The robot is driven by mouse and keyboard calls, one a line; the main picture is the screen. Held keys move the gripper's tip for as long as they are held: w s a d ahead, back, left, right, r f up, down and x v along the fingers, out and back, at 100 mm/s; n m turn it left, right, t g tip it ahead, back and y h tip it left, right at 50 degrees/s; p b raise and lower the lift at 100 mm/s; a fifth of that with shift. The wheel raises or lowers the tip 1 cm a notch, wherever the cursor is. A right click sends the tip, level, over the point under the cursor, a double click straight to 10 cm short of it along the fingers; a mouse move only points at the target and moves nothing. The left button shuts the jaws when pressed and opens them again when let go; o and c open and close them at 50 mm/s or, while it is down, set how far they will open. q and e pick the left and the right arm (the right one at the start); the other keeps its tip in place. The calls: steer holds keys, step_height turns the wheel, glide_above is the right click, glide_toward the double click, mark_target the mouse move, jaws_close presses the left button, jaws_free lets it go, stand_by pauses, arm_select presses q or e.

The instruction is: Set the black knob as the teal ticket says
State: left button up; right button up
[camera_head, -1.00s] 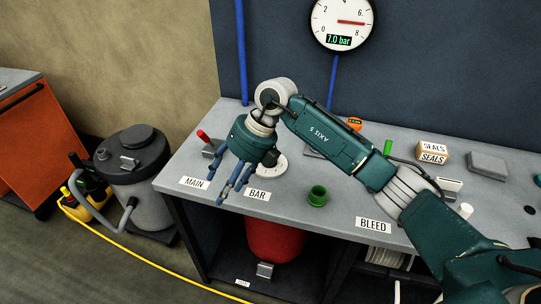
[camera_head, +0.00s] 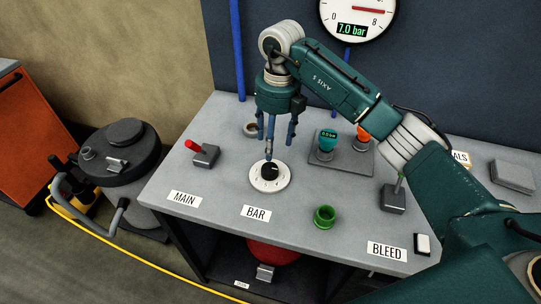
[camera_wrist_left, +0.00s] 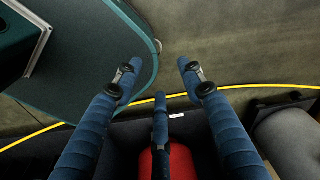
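The black knob (camera_head: 269,170) sits on a round white dial on the bench, behind the BAR label (camera_head: 256,212). Its pointer setting is too small to read. The wall gauge (camera_head: 356,12) shows 7.0 bar. My right gripper (camera_head: 273,143) points down just above and behind the knob, fingers apart and empty; contact with the knob is unclear. My left gripper (camera_wrist_left: 157,85) is open and empty in the left wrist view, outside the head view.
MAIN (camera_head: 184,198) and BLEED (camera_head: 387,251) labels mark the front edge.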

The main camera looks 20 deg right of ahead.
mark_target(271, 169)
steer(key=f+p, duration=0.1)
steer(key=f, duration=0.3)
steer(key=s+a+f+p, duration=0.1)
steer(key=f, duration=0.1)
steer(key=shift+s+f+p, duration=0.1)
steer(key=shift+f+p, duration=0.2)
steer(key=shift+w+f+p, duration=0.25)
steer(key=shift+f+p, duration=0.05)
steer(key=shift+f, duration=1.35)
steer(key=shift+c, duration=0.2)
arm_select(q)
steer(key=s+r, duration=0.3)
steer(key=shift+s+a, duration=0.3)
steer(key=shift+s, duration=0.05)
arm_select(e)
steer(key=shift+f, duration=0.1)
steer(key=c, duration=1.1)
